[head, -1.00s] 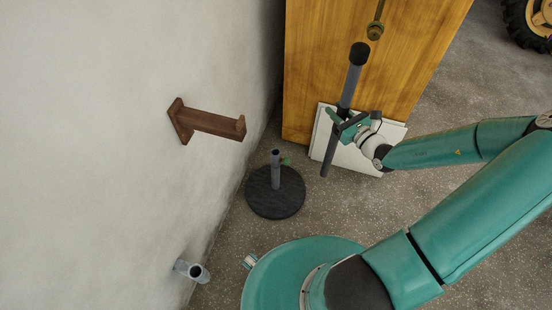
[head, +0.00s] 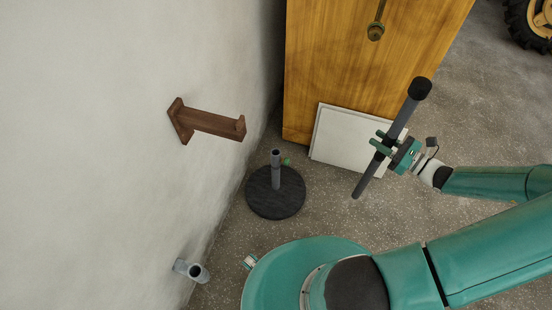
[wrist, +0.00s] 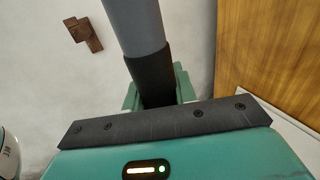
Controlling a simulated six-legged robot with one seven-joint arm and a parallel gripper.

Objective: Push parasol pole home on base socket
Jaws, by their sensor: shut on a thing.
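The parasol pole (head: 400,122) is a grey tube with a black cap at its upper end and a dark sleeve where it is held. My gripper (head: 381,144) is shut on the pole around its middle, and the pole leans with its top to the right. In the wrist view the pole (wrist: 136,25) runs upward from the jaws of my gripper (wrist: 157,92).
A brown wooden bracket (head: 208,122) juts from the left wall, and a grey pipe stub (head: 192,271) lies lower down. A wooden cabinet (head: 340,70) stands behind, with white panels (head: 345,145) leaning on it. A tractor wheel (head: 530,25) is far right.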

